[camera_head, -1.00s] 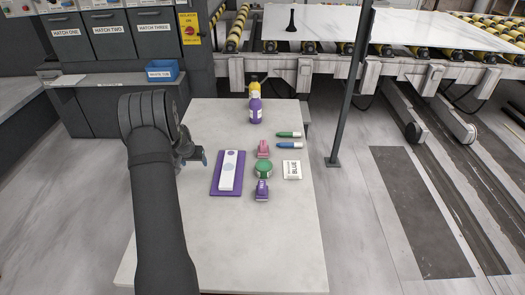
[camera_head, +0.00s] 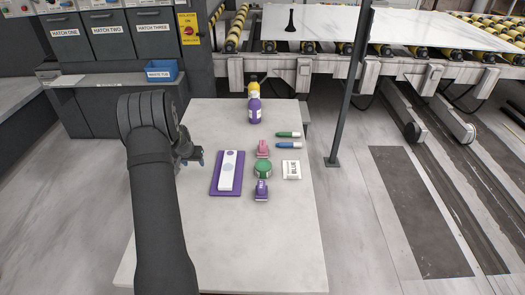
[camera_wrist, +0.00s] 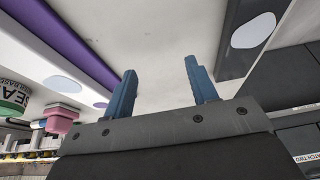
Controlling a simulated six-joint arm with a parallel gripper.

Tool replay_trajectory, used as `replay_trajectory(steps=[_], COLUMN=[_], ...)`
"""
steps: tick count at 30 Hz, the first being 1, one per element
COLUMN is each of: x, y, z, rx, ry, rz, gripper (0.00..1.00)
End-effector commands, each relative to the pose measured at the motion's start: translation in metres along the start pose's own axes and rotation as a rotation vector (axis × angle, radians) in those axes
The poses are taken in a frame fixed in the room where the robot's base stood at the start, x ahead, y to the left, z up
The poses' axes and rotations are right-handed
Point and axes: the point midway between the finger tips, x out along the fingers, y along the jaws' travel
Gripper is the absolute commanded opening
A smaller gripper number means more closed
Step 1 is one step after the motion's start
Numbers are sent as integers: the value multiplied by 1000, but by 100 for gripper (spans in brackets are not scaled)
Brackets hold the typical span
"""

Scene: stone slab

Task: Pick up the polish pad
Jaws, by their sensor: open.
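No item is labelled polish pad. A white strip (camera_head: 231,159) with pale round discs (camera_head: 228,168) lies on a flat purple board (camera_head: 216,187) in the middle of the table; the discs may be pads, but I cannot tell. In the wrist view the purple board (camera_wrist: 85,45) and a pale disc (camera_wrist: 63,85) on the white strip show at the left. My gripper (camera_head: 198,156) is to the left of the board, apart from it. In the wrist view its blue fingers (camera_wrist: 160,82) are spread, with nothing between them.
Two markers (camera_head: 288,140) and a white packet (camera_head: 291,169) lie to the right. Purple and yellow bottles (camera_head: 254,108) stand at the back. The table's front (camera_head: 245,250) is clear.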

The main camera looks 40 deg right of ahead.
Motion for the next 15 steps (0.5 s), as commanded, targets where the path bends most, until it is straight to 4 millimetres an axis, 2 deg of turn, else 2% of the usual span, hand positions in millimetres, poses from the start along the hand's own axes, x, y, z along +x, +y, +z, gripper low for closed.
replay_trajectory(steps=[4, 7, 11, 12, 15], x=[-2, -10, -34, -44, -70], y=[5, 32, 101, 126, 185], z=[-4, -22, -61, -73, -97], rx=[2, 13, 27, 28, 26], ry=[1, 2, 0, -1, -4], rz=[2, 9, 21, 23, 21], gripper=[53, 53, 53, 53, 53])
